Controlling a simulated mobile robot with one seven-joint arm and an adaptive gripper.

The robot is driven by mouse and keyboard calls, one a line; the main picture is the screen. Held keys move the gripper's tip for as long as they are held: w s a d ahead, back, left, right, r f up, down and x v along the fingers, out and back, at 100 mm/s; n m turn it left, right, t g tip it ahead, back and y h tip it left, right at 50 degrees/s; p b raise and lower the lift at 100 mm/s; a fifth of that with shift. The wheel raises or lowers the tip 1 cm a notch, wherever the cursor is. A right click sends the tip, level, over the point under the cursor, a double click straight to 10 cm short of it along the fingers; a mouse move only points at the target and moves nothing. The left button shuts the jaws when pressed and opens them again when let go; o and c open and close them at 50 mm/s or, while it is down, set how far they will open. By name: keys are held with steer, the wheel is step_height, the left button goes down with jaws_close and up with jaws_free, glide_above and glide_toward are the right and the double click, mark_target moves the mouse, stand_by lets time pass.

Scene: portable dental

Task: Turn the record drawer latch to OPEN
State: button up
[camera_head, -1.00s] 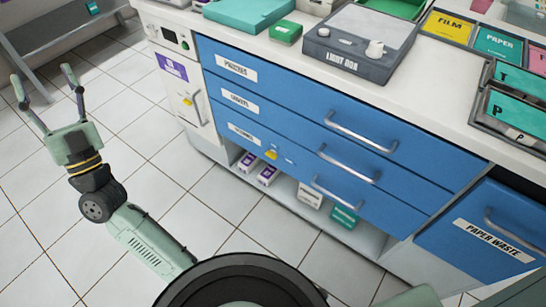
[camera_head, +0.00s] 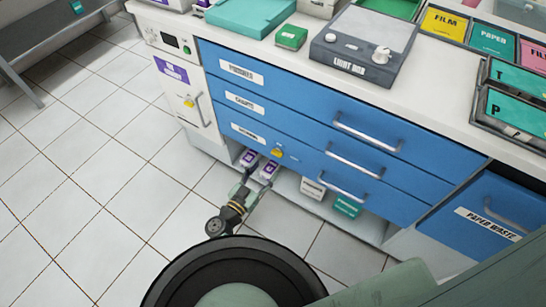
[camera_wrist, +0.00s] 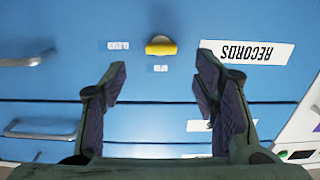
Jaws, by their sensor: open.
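The yellow record drawer latch (camera_head: 277,153) is on the lowest blue drawer front, right of its label. In the upside-down wrist view the latch (camera_wrist: 160,46) lies horizontal, in line with a small label (camera_wrist: 118,45) that seems to read CLOSED. A small OPEN label (camera_wrist: 160,68) sits below it in that picture. My gripper (camera_head: 257,172) is low in front of the drawer. In the wrist view my gripper (camera_wrist: 162,66) is open and empty, its fingers on either side of the latch's line, apart from the latch.
The RECORDS label (camera_wrist: 245,52) is beside the latch. Two more drawers with metal handles (camera_head: 368,132) are above. A white cabinet door (camera_head: 185,105) is at left. The tiled floor (camera_head: 100,185) is clear.

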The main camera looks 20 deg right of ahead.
mark_target(275, 155)
steer(key=x, duration=0.6)
steer(key=shift+w+d, duration=0.25)
steer(key=c, duration=1.2)
steer(key=shift+o, duration=0.2)
